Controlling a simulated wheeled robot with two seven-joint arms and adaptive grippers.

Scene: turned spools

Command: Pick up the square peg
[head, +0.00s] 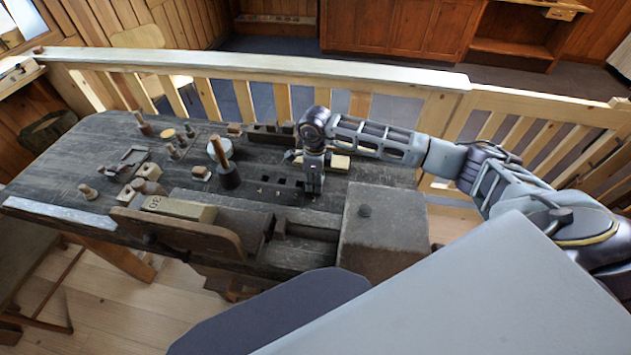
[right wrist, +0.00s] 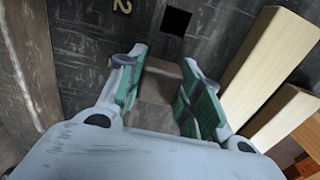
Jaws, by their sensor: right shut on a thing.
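My right gripper (head: 314,188) points down over the workbench, at the right part of a dark board with square holes (head: 262,192). In the right wrist view my right gripper (right wrist: 160,92) has its green-padded fingers on both sides of a brown block-like piece, the square peg (right wrist: 155,88), and is shut on it. The peg's lower part is hidden, and I cannot tell whether it is clear of the surface. A dark square hole (right wrist: 175,22) lies just beyond the fingertips, with a "2" marked near it. My left gripper is not in view.
Pale wooden bars (right wrist: 272,48) lie close to the right of the fingers. A railing (head: 250,62) runs behind.

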